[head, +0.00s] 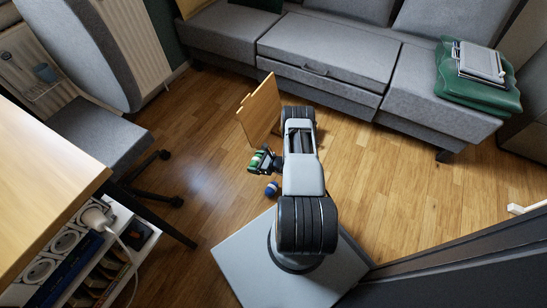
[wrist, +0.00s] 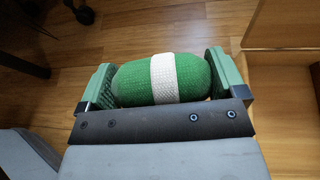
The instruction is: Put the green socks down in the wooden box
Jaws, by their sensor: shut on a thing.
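The green socks (wrist: 135,83), rolled up with a white band round the middle, are gripped between the two fingers of my gripper (wrist: 163,70). In the head view the socks (head: 256,161) show small in my gripper (head: 263,162), above the floor. The wooden box (head: 260,112) shows in the head view as an upright wooden panel just beyond my gripper; my arm hides much of the rest. In the wrist view part of the box (wrist: 285,52) is at the right edge, beside the right finger. The socks are outside the part of the box that shows.
An office chair (head: 90,130) and a desk (head: 45,180) are at left. Floor between is clear.

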